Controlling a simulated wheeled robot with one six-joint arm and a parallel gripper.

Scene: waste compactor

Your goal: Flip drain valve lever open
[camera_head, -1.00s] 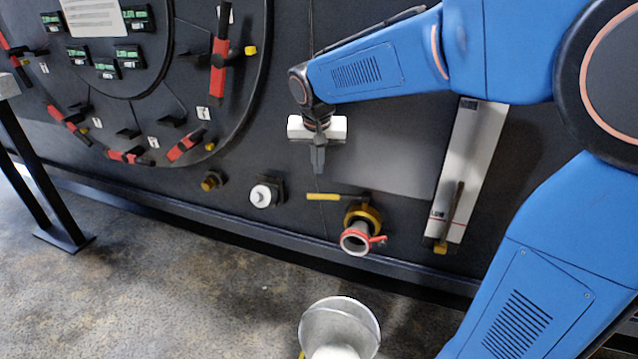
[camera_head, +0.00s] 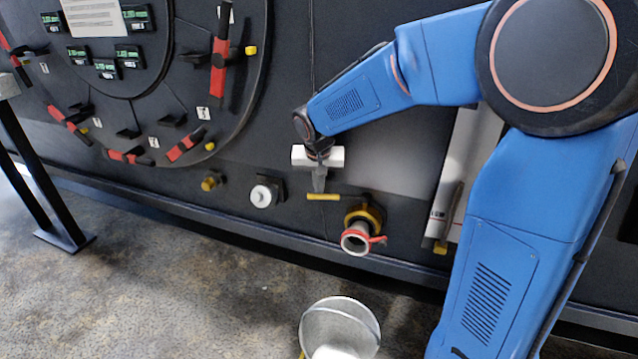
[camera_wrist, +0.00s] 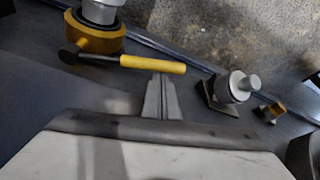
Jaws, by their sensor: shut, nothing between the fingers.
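The drain valve lever has a yellow handle (camera_head: 323,197) that extends left, roughly level, from the brass valve body (camera_head: 372,214). A grey outlet with a red-handled ring (camera_head: 356,238) sits in front of the valve. In the wrist view the yellow handle (camera_wrist: 153,64) joins a dark arm that runs to the brass body (camera_wrist: 95,38). My gripper (camera_head: 319,186) is shut and empty, with its fingertips just above the handle. In the wrist view the shut fingertips (camera_wrist: 162,78) are right beside the handle's outer half. I cannot tell whether they touch it.
A capped white fitting (camera_head: 263,195) and a small brass fitting (camera_head: 211,182) stick out of the panel to the left. A metal bucket (camera_head: 340,325) stands on the floor below the outlet. A tall pale level gauge (camera_head: 455,180) is at the right, partly behind my arm.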

